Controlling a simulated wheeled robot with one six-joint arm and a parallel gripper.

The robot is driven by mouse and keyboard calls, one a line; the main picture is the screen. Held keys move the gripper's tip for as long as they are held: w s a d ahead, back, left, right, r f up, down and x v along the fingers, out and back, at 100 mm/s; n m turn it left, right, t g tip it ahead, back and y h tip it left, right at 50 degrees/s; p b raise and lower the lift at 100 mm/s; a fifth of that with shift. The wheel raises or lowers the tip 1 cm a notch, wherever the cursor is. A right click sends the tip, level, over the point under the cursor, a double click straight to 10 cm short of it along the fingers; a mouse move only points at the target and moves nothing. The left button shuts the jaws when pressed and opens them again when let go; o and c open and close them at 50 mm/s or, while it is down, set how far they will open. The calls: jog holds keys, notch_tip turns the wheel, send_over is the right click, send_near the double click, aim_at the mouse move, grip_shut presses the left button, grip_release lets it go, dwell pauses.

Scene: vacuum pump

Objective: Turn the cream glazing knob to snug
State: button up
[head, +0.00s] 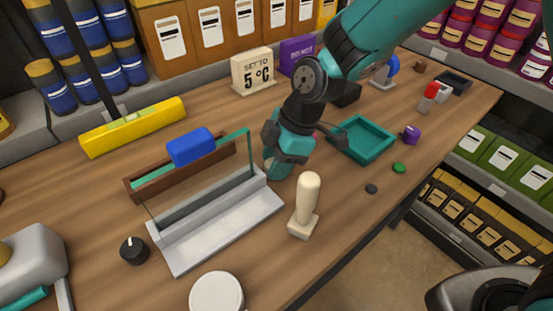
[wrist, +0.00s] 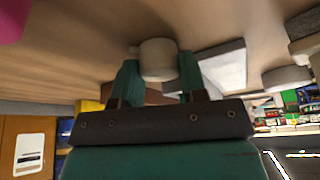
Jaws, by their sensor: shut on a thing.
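A short cream cylinder, the cream knob (wrist: 158,58), sits between my two teal fingers in the wrist view. A small stub sticks out at its left side. My gripper (head: 276,166) is shut on it, low over the table. In the head view my gripper hides the knob, just past the right end of a grey stand (head: 225,232) with a clear, green-edged pane (head: 200,190). How far the knob is turned cannot be told.
A cream post on a square base (head: 306,200) stands close in front of my gripper. A teal tray (head: 365,140) lies to the right. A brown rack with a blue block (head: 190,147) is behind the pane. A black knob (head: 133,251) and a white disc (head: 216,293) are at front left.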

jog(key=o, duration=0.9)
jog(key=n+g+p, duration=0.1)
jog(key=n, duration=0.2)
jog(key=n+g+h+p, duration=0.1)
jog(key=n, duration=0.2)
jog(key=shift+w+r, duration=0.15)
jog(key=shift+r, duration=0.05)
jog(key=v, duration=1.8)
jog(key=shift+s+d+r+m+t+y+p, duration=0.15)
jog(key=shift+s+d+r+m+t+p, duration=0.45)
jog(key=shift+s+r+m+p, duration=1.5)
jog(key=shift+s+d+r+m+t+y+p, duration=0.15)
jog(key=shift+s+d+r+m+p, duration=0.8)
jog(key=shift+s+m, duration=2.2)
jog(key=shift+s+d+r+m+t+y+p, duration=0.1)
jog(key=shift+s+d+r+m+t+p, duration=0.25)
jog(key=shift+s+d+r+m+p, duration=1.45)
